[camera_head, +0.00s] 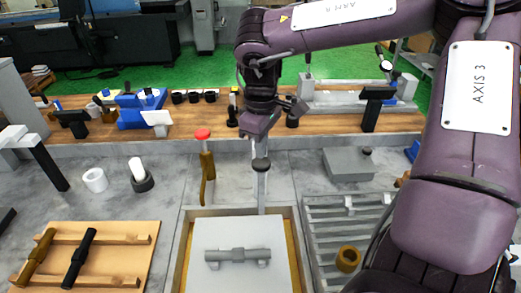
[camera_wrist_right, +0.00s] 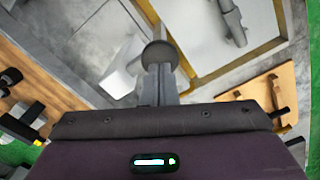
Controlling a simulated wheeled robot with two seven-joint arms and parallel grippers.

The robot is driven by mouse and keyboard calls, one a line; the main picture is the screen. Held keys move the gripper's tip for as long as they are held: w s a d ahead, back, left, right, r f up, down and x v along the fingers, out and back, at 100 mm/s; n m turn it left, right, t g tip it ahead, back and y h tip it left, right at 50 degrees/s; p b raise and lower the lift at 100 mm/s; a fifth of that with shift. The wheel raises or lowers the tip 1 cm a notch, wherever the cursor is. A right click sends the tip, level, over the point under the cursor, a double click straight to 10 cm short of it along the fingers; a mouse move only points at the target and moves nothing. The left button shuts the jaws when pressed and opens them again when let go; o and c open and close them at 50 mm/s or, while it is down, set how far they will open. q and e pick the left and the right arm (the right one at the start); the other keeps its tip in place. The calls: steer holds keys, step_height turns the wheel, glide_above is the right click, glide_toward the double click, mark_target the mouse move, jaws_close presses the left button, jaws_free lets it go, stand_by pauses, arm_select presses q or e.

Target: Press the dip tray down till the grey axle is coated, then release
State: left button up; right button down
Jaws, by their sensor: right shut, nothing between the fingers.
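The dip tray (camera_head: 230,230) is a pale flat plate inside a wood-edged frame at the front centre. The grey axle (camera_head: 238,255) lies across it on small supports; the axle also shows in the wrist view (camera_wrist_right: 230,20). A dark round knob (camera_head: 261,165) on a grey upright bar stands at the tray's back edge. My right gripper (camera_head: 258,150) is shut and empty, pointing down right above the knob. In the wrist view its fingertips (camera_wrist_right: 158,75) meet the knob (camera_wrist_right: 159,55) in the picture; I cannot tell whether they touch. My left gripper is not in view.
A red-topped brass lever (camera_head: 206,165) stands close left of my right gripper. A wooden rack (camera_head: 120,235) with dark rods lies front left. A grey slotted rack (camera_head: 330,225) with a brass ring (camera_head: 348,259) is at right. A white ring (camera_head: 95,180) sits left on bare bench.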

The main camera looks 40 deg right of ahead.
mark_target(261, 186)
steer(key=shift+f, duration=0.1)
step_height(261, 186, down, 15)
steer(key=b, duration=1.3)
steer(key=shift+s, duration=0.1)
stand_by(1.8)
steer(key=shift+r, duration=0.2)
stand_by(1.2)
steer(key=shift+r, duration=0.15)
steer(key=shift+r+p, duration=6.95)
steer(key=shift+r, duration=2.95)
